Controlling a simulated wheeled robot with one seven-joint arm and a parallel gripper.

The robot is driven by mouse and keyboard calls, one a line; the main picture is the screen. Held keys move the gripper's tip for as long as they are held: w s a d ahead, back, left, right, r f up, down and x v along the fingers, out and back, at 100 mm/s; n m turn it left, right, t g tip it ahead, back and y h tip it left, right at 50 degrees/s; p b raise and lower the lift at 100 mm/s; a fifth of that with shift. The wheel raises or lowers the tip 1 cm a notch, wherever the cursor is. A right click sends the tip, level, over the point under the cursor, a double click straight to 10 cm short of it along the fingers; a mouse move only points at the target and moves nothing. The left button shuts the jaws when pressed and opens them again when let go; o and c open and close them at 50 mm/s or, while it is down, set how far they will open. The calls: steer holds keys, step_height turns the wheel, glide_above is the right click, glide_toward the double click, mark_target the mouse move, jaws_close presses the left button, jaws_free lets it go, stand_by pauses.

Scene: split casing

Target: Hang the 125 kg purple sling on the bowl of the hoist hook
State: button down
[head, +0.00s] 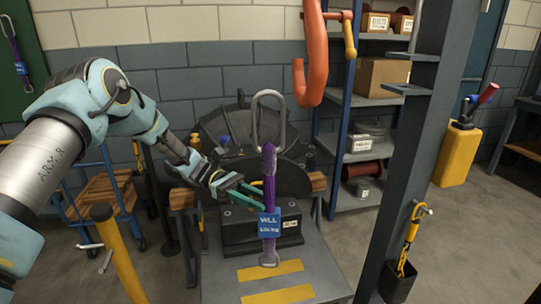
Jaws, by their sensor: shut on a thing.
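The purple sling (269,172) hangs upright in front of the split casing, a pale metal link (268,120) rising from its top and a small metal fitting at its lower end. Its blue tag (269,223) reads "WLL"; the line below is too small to read surely. My gripper (262,194), with teal fingers, reaches in from the left and is shut on the sling; the strap hides part of the fingertips. The orange hoist hook (312,60) hangs above and right of the link, apart from it.
The dark casing (225,125) stands behind the sling on a bench (230,278) with yellow stripes. A grey post (410,150) rises at right, before a shelf rack (366,143). Another sling (20,65) hangs on the green board. A yellow post (120,255) stands at lower left.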

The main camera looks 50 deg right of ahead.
mark_target(273, 179)
steer(key=w+d+r+n+h, duration=0.2)
steer(key=d+r+h, duration=0.2)
steer(key=d+r, duration=0.35)
steer(key=shift+n+t, duration=0.3)
steer(key=shift+t, duration=0.1)
steer(key=s+a, duration=0.2)
steer(key=s, duration=0.1)
steer(key=shift+s+a+r+b, duration=0.3)
steer(key=shift+a+r+b, duration=0.05)
steer(key=shift+a+r, duration=0.05)
steer(key=shift+a, duration=0.1)
steer(key=shift+s+a, duration=0.35)
steer(key=shift+s, duration=0.05)
steer(key=shift+p, duration=0.4)
steer(key=shift+s+a, duration=0.1)
steer(key=shift+s, duration=0.05)
steer(key=shift+s+a+f+p, duration=0.25)
steer(key=shift+s+a, duration=0.45)
steer(key=shift+s, duration=0.3)
steer(key=shift+s+a+f+p, duration=0.1)
steer(key=shift+s+a+p, duration=0.1)
steer(key=shift+s+a, duration=0.65)
steer(key=shift+s+d, duration=0.1)
steer(key=shift+d, duration=0.1)
